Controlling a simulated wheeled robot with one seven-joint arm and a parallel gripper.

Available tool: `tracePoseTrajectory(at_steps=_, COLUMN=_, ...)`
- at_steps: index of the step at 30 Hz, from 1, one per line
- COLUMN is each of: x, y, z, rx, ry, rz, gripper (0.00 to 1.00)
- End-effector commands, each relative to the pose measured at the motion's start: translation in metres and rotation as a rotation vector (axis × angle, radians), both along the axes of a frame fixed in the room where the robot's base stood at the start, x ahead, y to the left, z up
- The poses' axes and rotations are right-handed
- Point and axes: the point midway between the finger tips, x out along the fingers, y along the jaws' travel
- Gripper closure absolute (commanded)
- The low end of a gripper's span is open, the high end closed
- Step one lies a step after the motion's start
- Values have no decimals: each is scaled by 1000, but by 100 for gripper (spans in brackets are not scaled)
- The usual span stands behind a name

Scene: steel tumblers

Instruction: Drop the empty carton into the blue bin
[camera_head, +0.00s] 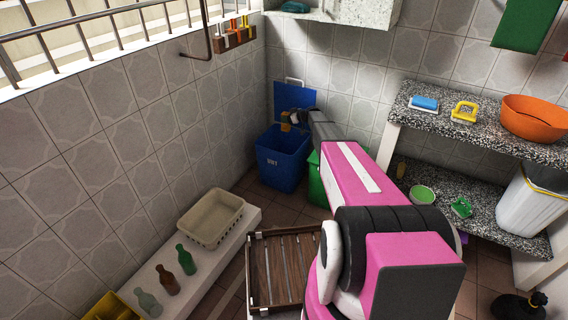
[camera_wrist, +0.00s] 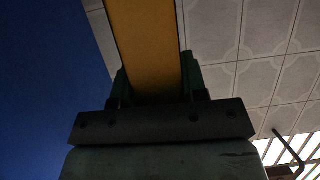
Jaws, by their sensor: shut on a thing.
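The blue bin (camera_head: 282,166) stands on the floor in the far corner. Its blue lid (camera_head: 290,93) is raised against the wall behind it. My gripper (camera_head: 291,119) is over the bin, near its back rim. It is shut on the carton (camera_head: 286,117), a small yellow-orange shape in the head view. In the wrist view, the carton (camera_wrist: 147,40) shows as a yellow-orange band between the two dark fingers, and a blue surface fills the left side. The inside of the bin is mostly hidden.
A green bin (camera_head: 315,178) stands just right of the blue one, partly behind my arm. A beige basket (camera_head: 212,218) and several bottles (camera_head: 187,260) stand on a white ledge at left. A speckled shelf (camera_head: 470,130) is at right.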

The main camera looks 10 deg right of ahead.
Motion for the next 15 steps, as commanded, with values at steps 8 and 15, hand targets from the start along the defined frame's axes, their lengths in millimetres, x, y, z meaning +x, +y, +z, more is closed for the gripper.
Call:
tracePoseTrajectory(at_steps=8, x=0, y=0, z=-20, rx=0, ry=1, rz=0, gripper=83)
tracePoseTrajectory(at_steps=15, x=1, y=0, z=-45, rx=1, ry=1, rz=-2, gripper=83)
